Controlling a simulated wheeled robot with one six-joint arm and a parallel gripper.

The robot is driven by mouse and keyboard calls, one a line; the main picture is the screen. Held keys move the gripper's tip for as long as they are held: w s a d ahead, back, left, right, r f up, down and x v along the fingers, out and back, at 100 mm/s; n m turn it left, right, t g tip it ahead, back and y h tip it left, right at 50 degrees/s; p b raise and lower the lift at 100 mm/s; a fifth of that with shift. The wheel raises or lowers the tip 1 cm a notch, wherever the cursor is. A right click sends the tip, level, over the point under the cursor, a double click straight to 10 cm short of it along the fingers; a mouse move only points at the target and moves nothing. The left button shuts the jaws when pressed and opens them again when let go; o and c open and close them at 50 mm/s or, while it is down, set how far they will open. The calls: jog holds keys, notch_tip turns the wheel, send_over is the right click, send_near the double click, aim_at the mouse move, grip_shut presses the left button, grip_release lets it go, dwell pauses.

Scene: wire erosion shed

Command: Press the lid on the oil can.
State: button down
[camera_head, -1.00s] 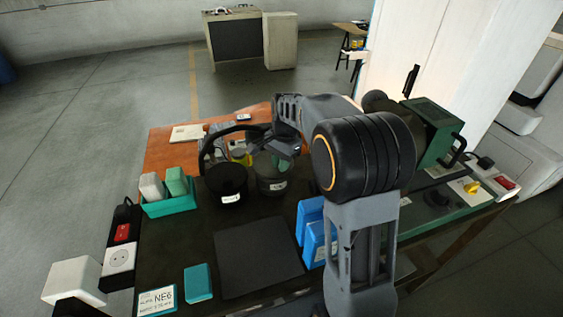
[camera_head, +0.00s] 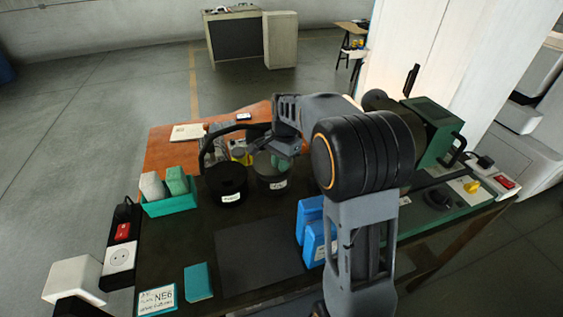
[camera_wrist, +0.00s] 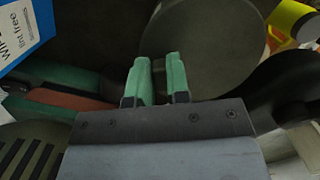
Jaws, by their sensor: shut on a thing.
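My gripper (camera_wrist: 157,82) shows in the wrist view with two green-padded fingers close together, shut at the near edge of a round, flat grey-green disc (camera_wrist: 215,40) that looks like a lid. The held part is mostly hidden between the pads. In the head view my wrist hangs over a grey-green round can (camera_head: 268,178) with a white label, and hides part of its top. A black round can (camera_head: 225,186) with a white label stands just left of it. The labels are too small to read, so I cannot tell which is the oil can, or whether the lid is seated.
A yellow container (camera_head: 241,156) and a black curved arm (camera_head: 232,128) are close behind the cans. Blue boxes (camera_head: 312,232) stand to the right. A teal tray (camera_head: 170,206) with two blocks is at the left. A dark mat (camera_head: 258,255) in front is clear.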

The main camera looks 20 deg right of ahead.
dwell(0.4)
jog(key=c, duration=0.5)
grip_release()
jog(key=shift+r, duration=0.15)
jog(key=shift+r+p, duration=3)
jog(key=shift+r, duration=0.4)
grip_shut()
jog(key=shift+f+b, duration=0.4)
jog(key=shift+f, duration=0.2)
jog(key=shift+f+b, duration=1.65)
jog(key=shift+f, duration=0.85)
